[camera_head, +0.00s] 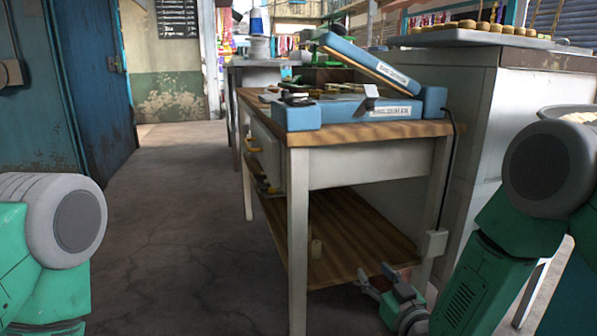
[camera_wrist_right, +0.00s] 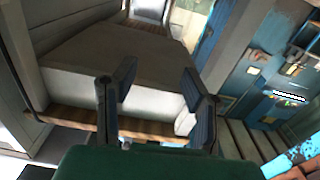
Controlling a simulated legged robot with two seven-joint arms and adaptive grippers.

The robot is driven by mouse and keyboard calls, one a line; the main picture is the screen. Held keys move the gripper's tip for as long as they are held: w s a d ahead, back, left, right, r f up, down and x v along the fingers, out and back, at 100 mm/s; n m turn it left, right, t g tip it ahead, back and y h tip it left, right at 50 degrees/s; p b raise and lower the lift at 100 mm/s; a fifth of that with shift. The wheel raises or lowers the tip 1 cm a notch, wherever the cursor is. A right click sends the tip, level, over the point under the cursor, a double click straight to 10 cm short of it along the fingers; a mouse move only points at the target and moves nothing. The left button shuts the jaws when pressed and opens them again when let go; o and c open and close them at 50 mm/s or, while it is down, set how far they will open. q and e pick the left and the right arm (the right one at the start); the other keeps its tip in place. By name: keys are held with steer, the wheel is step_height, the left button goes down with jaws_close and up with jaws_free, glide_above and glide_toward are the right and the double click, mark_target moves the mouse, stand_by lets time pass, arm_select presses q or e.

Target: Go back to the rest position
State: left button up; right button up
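My right gripper (camera_head: 376,284) is low in the head view, beside the lower shelf and front right leg of the wooden-topped table. In the right wrist view its two dark fingers (camera_wrist_right: 160,92) stand apart with nothing between them. It is open and empty. My left arm shows only as a green and grey link at the left edge of the head view. My left gripper is out of the picture.
A white-framed table (camera_head: 372,171) holds a blue machine with a raised lid (camera_head: 372,62). A white counter (camera_head: 489,140) stands at right. The floor (camera_head: 170,225) at left is clear; a blue door (camera_head: 92,75) is beyond.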

steer(key=s+d+f+m+g+h, duration=0.1)
steer(key=s+d+f+g+h, duration=0.15)
steer(key=s+f+g, duration=0.95)
steer(key=s+d+f+m+g+h, duration=0.1)
steer(key=s+d+f, duration=0.3)
steer(key=s+f, duration=0.9)
steer(key=s+d+r+g+h, duration=0.1)
steer(key=s+d+r+g, duration=0.1)
steer(key=s, duration=0.6)
steer(key=s+d+r+g, duration=0.1)
steer(key=s+r+g, duration=0.1)
steer(key=s, duration=0.6)
step_height(320, 180, up, 18)
steer(key=p, duration=1.8)
steer(key=shift+w+f+m, duration=0.15)
steer(key=shift+w+m, duration=0.05)
steer(key=shift+m, duration=0.2)
steer(key=shift+d, duration=0.1)
